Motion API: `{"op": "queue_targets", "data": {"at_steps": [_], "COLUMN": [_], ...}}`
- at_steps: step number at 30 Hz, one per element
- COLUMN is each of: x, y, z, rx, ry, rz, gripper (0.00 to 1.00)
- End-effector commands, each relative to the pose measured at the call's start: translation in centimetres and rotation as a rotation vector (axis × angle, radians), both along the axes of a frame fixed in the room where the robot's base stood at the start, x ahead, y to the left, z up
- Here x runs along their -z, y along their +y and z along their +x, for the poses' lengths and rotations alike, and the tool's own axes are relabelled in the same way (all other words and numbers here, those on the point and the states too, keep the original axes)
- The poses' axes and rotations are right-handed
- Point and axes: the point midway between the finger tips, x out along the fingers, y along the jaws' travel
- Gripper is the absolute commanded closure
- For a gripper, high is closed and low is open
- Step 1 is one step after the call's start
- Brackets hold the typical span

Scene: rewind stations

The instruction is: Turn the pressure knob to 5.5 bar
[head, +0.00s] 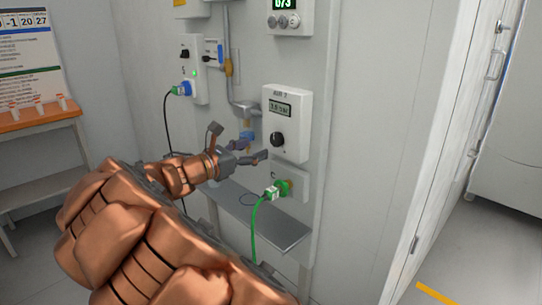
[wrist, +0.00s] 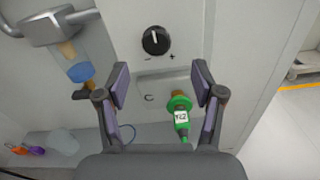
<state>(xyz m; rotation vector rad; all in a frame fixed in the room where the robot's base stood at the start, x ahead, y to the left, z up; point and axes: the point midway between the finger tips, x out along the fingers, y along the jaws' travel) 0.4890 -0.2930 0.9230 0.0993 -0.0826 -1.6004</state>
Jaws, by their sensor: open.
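The pressure knob (head: 277,139) is a round black dial on a white control box (head: 299,125) on the grey wall panel. A small display (head: 280,108) above it reads about 3.0 bar, though the digits are blurred. In the wrist view the knob (wrist: 156,40) is ahead of the fingers, with its white pointer mark near the top and minus and plus marks below. My gripper (wrist: 160,84) is open and empty, its two padded fingers apart. In the head view my gripper (head: 262,156) is just left of and below the knob, not touching it.
A green connector (wrist: 180,115) with a tag and green cable is plugged in below the knob. A metal shelf (head: 262,224) juts out beneath. A filter unit with a blue bowl (wrist: 80,72) is at the left. A door with handles stands at the right.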

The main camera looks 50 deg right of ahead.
Motion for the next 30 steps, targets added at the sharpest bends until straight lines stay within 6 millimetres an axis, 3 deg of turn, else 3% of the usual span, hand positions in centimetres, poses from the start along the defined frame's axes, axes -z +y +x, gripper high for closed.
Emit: {"op": "queue_targets", "data": {"at_steps": [5,21,30], "x": [0.1,0.1,0.0], "y": [-0.7,-7.1,-7.7], "z": [0.5,0.3,0.3], "rx": [-0.010,-0.008,-0.011], "ry": [0.016,0.012,0.013], "rz": [-0.014,-0.012,-0.012], "gripper": [0.32,0.32,0.32]}}
